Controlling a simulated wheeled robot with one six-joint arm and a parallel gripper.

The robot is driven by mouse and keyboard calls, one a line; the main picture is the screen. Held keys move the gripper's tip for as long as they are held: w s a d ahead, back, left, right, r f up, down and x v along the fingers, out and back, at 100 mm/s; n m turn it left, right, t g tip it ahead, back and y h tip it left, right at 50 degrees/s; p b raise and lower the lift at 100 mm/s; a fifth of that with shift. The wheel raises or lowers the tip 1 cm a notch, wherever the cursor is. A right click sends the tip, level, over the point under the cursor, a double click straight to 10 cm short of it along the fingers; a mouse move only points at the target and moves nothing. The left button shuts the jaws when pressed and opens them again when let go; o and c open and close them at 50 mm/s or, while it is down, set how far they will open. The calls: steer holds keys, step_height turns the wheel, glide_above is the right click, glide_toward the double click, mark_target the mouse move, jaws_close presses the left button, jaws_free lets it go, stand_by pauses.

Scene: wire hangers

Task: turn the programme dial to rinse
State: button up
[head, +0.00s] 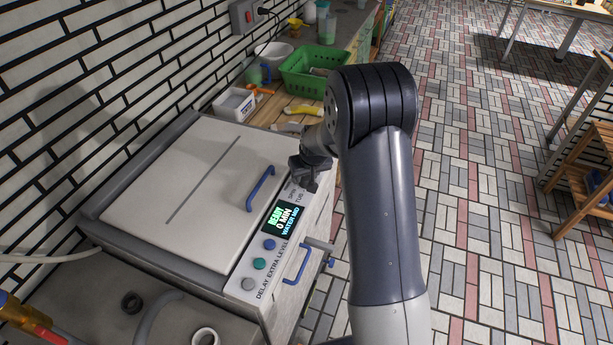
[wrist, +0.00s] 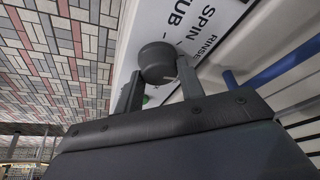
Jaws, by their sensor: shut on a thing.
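The programme dial (wrist: 156,60) is a dark grey round knob on the white control panel (wrist: 208,14) in the wrist view. The words TUB, SPIN and RINSE are printed beside it. My gripper (wrist: 159,76) has one finger on each side of the dial and is shut on it. A pale mark shows low on the dial's right side; I cannot tell which word it points to. In the head view my gripper (head: 309,176) is at the far end of the washing machine's panel (head: 246,284) and hides the dial.
Coloured buttons (head: 260,264) sit nearer. A blue lid handle (head: 261,188) stands up close left of my gripper. A counter beyond holds a green basket (head: 303,77) and a white tub (head: 234,104). Open tiled floor (head: 480,200) lies right.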

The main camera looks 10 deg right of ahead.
steer(key=shift+f+n+y+b, duration=0.15)
steer(key=shift+n+y+b, duration=0.25)
steer(key=shift+n+b, duration=0.8)
steer(key=shift+b, duration=0.5)
steer(key=shift+n, duration=0.4)
steer(key=o, duration=1)
steer(key=shift+d+r, duration=0.1)
steer(key=shift+r, duration=0.2)
steer(key=b+v, duration=0.1)
steer(key=v, duration=0.9)
steer(key=shift+d+r+b, duration=0.25)
steer(key=shift+r+b, duration=0.05)
